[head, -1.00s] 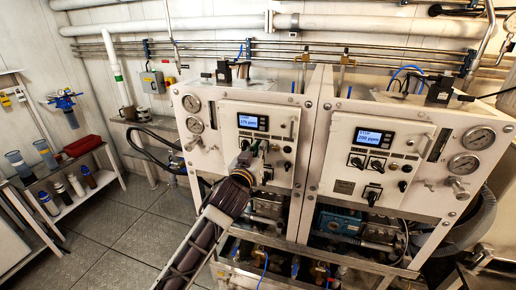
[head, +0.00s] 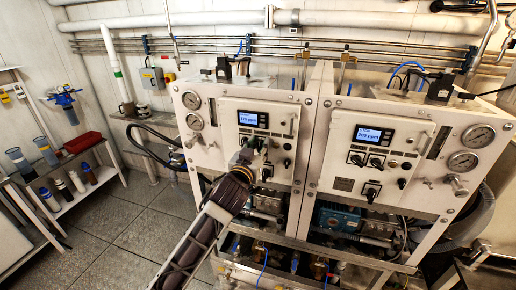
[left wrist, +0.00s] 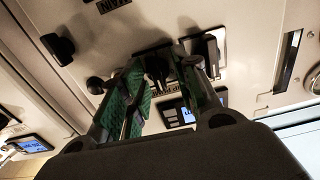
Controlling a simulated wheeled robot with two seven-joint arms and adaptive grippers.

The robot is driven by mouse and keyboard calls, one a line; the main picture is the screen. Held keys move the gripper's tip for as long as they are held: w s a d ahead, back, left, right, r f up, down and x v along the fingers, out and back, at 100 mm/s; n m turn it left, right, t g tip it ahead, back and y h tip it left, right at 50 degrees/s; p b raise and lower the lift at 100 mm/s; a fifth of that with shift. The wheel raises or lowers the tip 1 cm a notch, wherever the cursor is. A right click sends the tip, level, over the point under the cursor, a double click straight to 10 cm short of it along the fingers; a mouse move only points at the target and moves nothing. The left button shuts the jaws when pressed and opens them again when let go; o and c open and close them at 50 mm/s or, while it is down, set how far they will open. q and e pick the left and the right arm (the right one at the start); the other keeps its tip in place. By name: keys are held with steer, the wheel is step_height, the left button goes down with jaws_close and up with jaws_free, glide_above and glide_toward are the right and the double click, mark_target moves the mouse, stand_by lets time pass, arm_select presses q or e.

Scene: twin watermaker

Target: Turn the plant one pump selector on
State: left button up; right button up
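The plant one panel (head: 229,139) is the left of two white control panels, with a lit blue display (head: 248,118). My left gripper (head: 254,147) is up against this panel just below the display and hides part of the switch row. In the left wrist view the panel appears upside down. There the black pump selector (left wrist: 157,68), beside a PUMP label, sits between the two green-padded fingers of my left gripper (left wrist: 165,66). The fingers are apart, one on each side; I cannot tell whether they touch it. The selector's setting is unclear. My right gripper is out of view.
Another black selector (left wrist: 206,50) sits close beside the right finger in the wrist view, and a black knob (left wrist: 58,48) stands out at left. The plant two panel (head: 331,172) is to the right. A bottle shelf (head: 82,194) stands at far left; the floor between is clear.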

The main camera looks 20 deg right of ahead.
arm_select(q)
steer(key=shift+d+f, duration=0.1)
steer(key=v, duration=1.2)
stand_by(0.6)
steer(key=shift+w, duration=0.1)
stand_by(0.3)
